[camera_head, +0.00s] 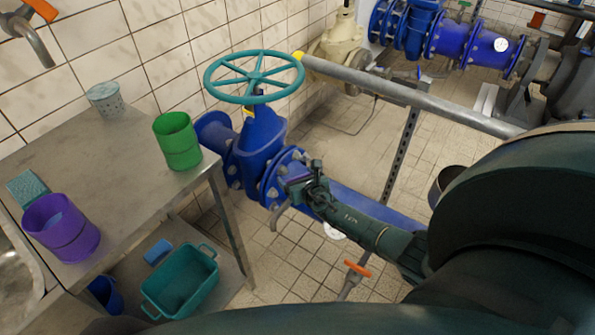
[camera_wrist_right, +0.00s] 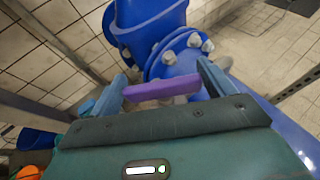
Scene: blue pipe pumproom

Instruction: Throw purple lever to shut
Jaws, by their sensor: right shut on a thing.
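The purple lever (camera_wrist_right: 162,90) lies crosswise between the fingers of my right gripper (camera_wrist_right: 163,82) in the right wrist view. The fingers are shut on it, one at each end of the visible bar. In the head view my right gripper (camera_head: 300,188) is beside the blue flanged pipe, just below the blue valve. There the lever is mostly hidden by the gripper, with only a small purple patch showing. The lever's pivot cannot be made out. My left gripper is not in view.
A blue valve (camera_head: 262,140) with a teal handwheel (camera_head: 254,77) stands behind my gripper. A metal table (camera_head: 120,165) at left holds a green cup (camera_head: 177,140) and a purple cup (camera_head: 61,228). A grey rail (camera_head: 420,97) crosses behind. An orange-handled tap (camera_head: 357,268) is below.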

